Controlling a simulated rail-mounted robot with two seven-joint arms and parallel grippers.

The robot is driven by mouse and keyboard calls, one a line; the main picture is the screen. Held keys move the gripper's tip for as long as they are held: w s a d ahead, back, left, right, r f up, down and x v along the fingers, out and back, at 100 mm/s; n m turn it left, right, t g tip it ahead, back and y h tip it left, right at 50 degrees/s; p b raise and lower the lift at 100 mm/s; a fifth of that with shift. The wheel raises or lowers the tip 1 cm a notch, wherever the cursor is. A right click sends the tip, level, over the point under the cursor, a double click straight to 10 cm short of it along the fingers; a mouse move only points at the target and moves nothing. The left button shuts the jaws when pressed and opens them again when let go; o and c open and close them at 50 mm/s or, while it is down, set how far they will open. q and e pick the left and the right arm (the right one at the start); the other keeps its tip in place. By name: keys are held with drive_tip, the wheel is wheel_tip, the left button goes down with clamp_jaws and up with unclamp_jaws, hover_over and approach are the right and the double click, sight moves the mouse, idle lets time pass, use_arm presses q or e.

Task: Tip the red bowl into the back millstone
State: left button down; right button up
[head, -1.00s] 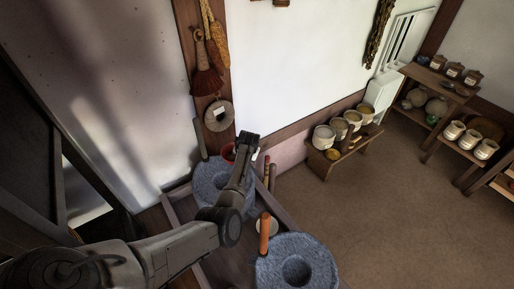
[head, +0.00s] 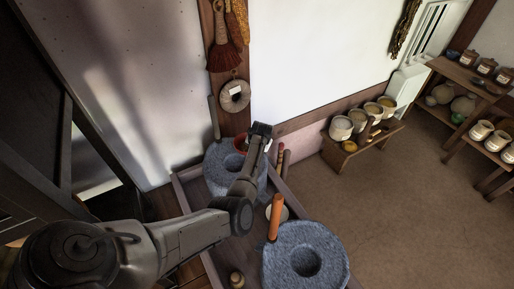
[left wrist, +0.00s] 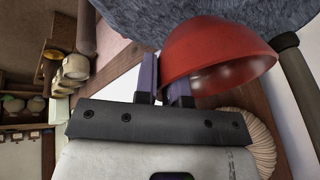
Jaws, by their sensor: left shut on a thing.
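My left gripper (head: 259,131) is shut on the rim of the red bowl (left wrist: 217,50). In the head view the bowl (head: 240,143) shows only in part, behind my gripper, over the far side of the back millstone (head: 217,178). In the left wrist view the bowl's rounded underside faces the grey stone (left wrist: 150,15) and its mouth faces away from it. No contents are clearly visible inside the bowl. My arm covers part of the back millstone. The front millstone (head: 285,258), with a round central hollow, stands nearer. My right gripper is out of view.
An upright orange handle (head: 275,218) stands between the millstones. A wooden tray edge (head: 300,205) surrounds them. A round disc (head: 235,96) and brush (head: 223,55) hang on the post behind. A low bench (head: 362,146) with pots stands right; the floor between is clear.

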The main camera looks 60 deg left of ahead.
use_arm(q)
drive_tip(key=shift+f+b, duration=1.35)
drive_tip(key=shift+f, duration=0.05)
drive_tip(key=shift+r+t, duration=0.65)
drive_tip(key=shift+t, duration=0.05)
drive_tip(key=shift+s+g+p, duration=0.1)
drive_tip(key=shift+g+p, duration=0.2)
drive_tip(key=shift+p, duration=0.25)
drive_tip(key=shift+f+m+g+p, duration=0.35)
drive_tip(key=shift+m+g+p, duration=0.05)
drive_tip(key=shift+g+p, duration=0.1)
drive_tip(key=shift+r+t+p, duration=0.15)
drive_tip(key=shift+t+p, duration=0.15)
drive_tip(key=shift+s+d+r+p, duration=0.1)
drive_tip(key=shift+s+p, duration=0.05)
drive_tip(key=shift+p, duration=0.35)
drive_tip(key=shift+r+t+p, duration=0.1)
drive_tip(key=shift+t+p, duration=0.25)
drive_tip(key=shift+t, duration=0.35)
